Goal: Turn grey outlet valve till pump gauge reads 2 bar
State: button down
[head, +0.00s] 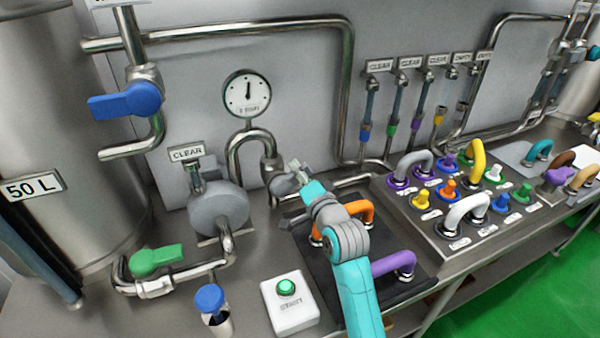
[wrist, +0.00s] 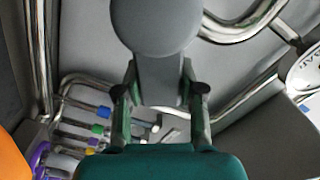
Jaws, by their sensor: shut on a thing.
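The grey outlet valve (head: 282,186) sits on the steel pipe right of the pump, below the gauge. My gripper (head: 300,180) is at it and partly hides it. In the wrist view my gripper (wrist: 160,92) is shut on the valve's grey handle (wrist: 155,28), with one finger on each side. The pump gauge (head: 247,93) has a white round dial, and its dark needle points about straight up. The dial's figures are too small to read. The grey round pump (head: 219,209) stands left of the valve. The gauge's face does not show clearly in the wrist view.
A green-handled valve (head: 156,260) and a blue-handled valve (head: 126,101) are on the left pipes. A start button box (head: 290,305) stands in front. A dark mat with orange (head: 357,209) and purple (head: 393,262) handles lies beneath my arm. A panel of coloured fittings (head: 455,232) is to the right.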

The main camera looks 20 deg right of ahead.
dwell(0.3)
jog(key=c, duration=0.7)
grip_release()
jog(key=shift+s, duration=0.1)
jog(key=s, duration=1.1)
jog(key=shift+s, duration=0.4)
